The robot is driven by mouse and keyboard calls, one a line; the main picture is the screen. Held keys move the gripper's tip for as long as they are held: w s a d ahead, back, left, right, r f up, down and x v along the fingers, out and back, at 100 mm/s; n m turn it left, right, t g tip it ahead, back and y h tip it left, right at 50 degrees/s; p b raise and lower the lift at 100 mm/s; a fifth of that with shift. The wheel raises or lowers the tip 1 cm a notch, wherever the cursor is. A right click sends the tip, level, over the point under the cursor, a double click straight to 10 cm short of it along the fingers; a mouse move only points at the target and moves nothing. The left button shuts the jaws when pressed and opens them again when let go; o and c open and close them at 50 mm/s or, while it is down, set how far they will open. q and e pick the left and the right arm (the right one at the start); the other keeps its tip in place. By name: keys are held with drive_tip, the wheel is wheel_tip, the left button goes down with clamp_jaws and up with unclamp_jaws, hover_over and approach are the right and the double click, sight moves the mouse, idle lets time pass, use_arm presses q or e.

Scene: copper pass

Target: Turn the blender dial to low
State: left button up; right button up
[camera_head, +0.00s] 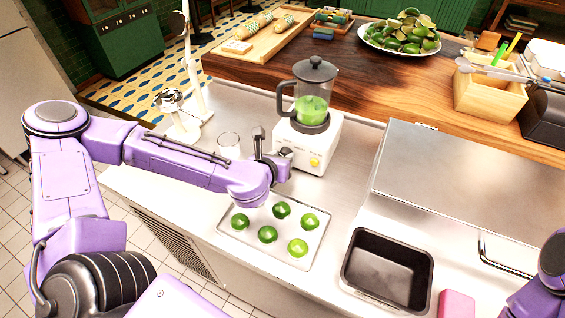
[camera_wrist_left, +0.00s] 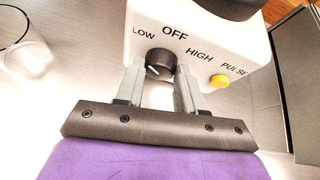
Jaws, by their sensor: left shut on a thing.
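The blender (camera_head: 306,140) stands on the steel counter, with a white base and a dark-lidded jug holding green liquid. In the left wrist view its base (camera_wrist_left: 225,30) shows the labels LOW, OFF, HIGH and PULSE. The dark dial (camera_wrist_left: 159,63) sits below them, with a yellow button (camera_wrist_left: 219,81) to its right. My left gripper (camera_wrist_left: 160,74) is shut on the dial, one finger on each side. A light mark on the dial seems to point left, near LOW; the exact setting is hard to tell. In the head view my left gripper (camera_head: 275,160) hides the dial.
A tray of green limes (camera_head: 235,222) lies in front of the blender. A glass (camera_head: 228,145) stands to its left, near a white stand (camera_head: 185,128). A black bin (camera_head: 388,268) and a steel box (camera_head: 460,180) are to the right.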

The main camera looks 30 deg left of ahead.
use_arm(q)
drive_tip(key=shift+a+n+h+b, duration=0.15)
drive_tip(key=shift+n+h+b, duration=0.15)
drive_tip(key=shift+n+b, duration=0.15)
drive_tip(key=shift+r, duration=0.1)
drive_tip(key=o, duration=1)
drive_tip(key=shift+w, duration=0.1)
drive_tip(key=shift+o, duration=0.2)
